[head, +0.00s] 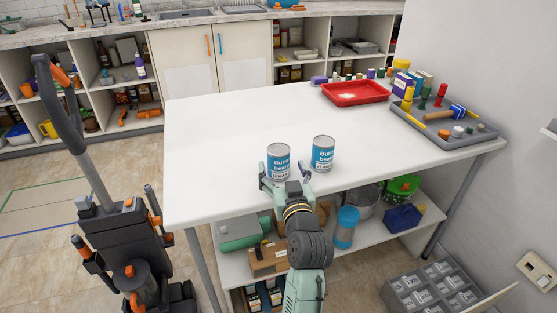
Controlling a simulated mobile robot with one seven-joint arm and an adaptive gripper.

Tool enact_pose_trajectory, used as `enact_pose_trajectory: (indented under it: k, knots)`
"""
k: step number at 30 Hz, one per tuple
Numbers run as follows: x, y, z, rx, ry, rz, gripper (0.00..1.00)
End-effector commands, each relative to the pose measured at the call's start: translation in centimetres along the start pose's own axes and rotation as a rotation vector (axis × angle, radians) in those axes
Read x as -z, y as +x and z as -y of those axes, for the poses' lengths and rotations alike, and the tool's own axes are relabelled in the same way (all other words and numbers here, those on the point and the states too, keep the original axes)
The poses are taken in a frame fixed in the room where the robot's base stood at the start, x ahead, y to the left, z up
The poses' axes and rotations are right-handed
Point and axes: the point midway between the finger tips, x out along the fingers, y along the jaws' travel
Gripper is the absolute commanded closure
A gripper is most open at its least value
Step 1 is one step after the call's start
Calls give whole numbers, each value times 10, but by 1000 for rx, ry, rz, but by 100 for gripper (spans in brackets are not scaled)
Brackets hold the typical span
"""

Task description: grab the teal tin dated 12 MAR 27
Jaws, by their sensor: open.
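Two similar tins with teal-blue "Butter beans" labels and silver rims stand upright near the front edge of the white table. The left tin (278,161) is slightly nearer me; the right tin (322,153) stands a short gap away. Each has a small dark line of print low on its label, too small to read surely, so I cannot tell which is dated 12 MAR 27. My gripper (285,177) is open at the table's front edge, its fingers spread close to the left tin's base. The right finger lies toward the gap between the tins. I cannot tell whether it touches either tin.
The white table (215,135) is clear left of and behind the tins. A red tray (355,93) and a grey tray (470,143) with tools and pegs lie at the right. A vacuum-like machine (130,245) stands left.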

Motion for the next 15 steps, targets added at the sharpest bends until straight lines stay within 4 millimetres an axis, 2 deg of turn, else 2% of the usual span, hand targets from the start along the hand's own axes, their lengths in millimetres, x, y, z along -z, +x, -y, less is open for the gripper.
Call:
enact_pose_trajectory:
  k: [5,9,15]
  knots:
    - [9,26,0,2,1,0,26]
    - [7,44,0,1,2,0,26]
    - [5,49,0,0,1,0,26]
